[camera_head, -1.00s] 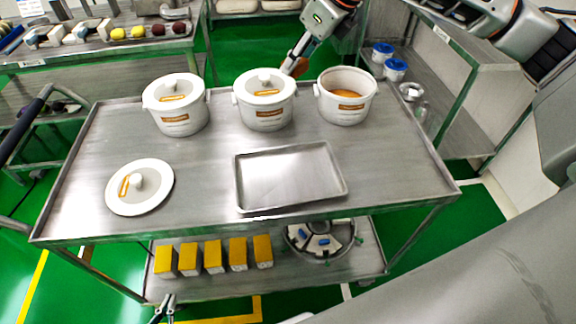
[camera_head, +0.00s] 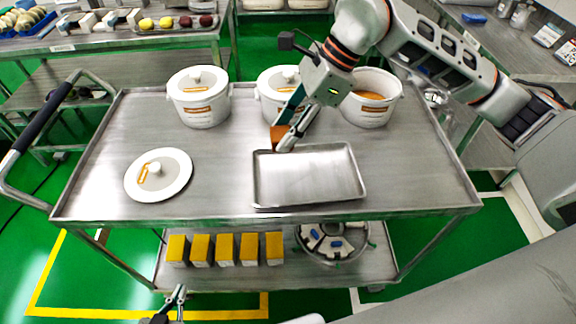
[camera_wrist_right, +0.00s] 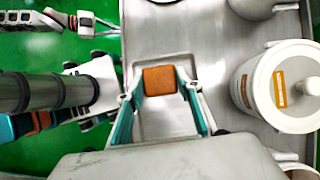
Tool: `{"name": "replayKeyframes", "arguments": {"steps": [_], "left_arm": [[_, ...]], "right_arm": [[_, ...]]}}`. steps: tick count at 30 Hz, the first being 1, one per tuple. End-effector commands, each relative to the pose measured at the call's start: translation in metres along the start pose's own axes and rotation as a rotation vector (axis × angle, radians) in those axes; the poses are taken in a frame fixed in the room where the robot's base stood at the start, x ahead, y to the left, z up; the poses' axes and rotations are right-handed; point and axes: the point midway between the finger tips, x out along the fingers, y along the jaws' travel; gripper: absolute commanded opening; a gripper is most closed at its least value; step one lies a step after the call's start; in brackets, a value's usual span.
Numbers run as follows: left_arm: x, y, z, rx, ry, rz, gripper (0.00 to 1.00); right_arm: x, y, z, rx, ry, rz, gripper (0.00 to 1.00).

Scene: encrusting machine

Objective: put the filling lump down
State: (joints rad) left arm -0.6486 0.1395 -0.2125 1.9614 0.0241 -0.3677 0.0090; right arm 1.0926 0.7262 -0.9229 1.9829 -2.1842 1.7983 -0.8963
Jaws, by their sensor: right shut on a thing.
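The filling lump (camera_head: 278,132) is an orange-brown block. My right gripper (camera_head: 281,141) is shut on it, above the back left edge of the empty metal tray (camera_head: 318,183). In the right wrist view the lump (camera_wrist_right: 159,80) sits between the two fingertips, with the tray (camera_wrist_right: 165,123) below it. A gap between lump and tray seems to remain, but its height is hard to tell. My left gripper (camera_head: 174,300) is low at the front of the cart, empty, its fingers apart.
On the steel cart (camera_head: 110,135) stand a lidded white pot (camera_head: 203,110), a second lidded pot (camera_head: 266,105) partly behind my right gripper, and an open pot (camera_head: 370,112) with orange filling. A loose lid (camera_head: 158,183) lies at left. Yellow-topped boxes (camera_head: 225,250) stand on the lower shelf.

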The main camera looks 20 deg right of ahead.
Motion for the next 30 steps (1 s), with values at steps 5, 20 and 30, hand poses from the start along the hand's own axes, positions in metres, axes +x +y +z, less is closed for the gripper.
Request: {"name": "replayKeyframes", "arguments": {"steps": [5,20,30], "left_arm": [[0.000,0.000,-0.001,0.000,0.000,0.000,0.00],[0.000,0.000,-0.001,0.000,0.001,0.000,0.00],[-0.001,0.000,-0.001,0.000,0.001,0.000,0.00]], "right_arm": [[0.038,0.001,-0.022,0.002,-0.001,0.004,0.13],[0.085,0.000,-0.048,0.003,-0.001,0.002,0.13],[0.100,-0.001,-0.058,0.000,-0.001,-0.002,0.13]]}}
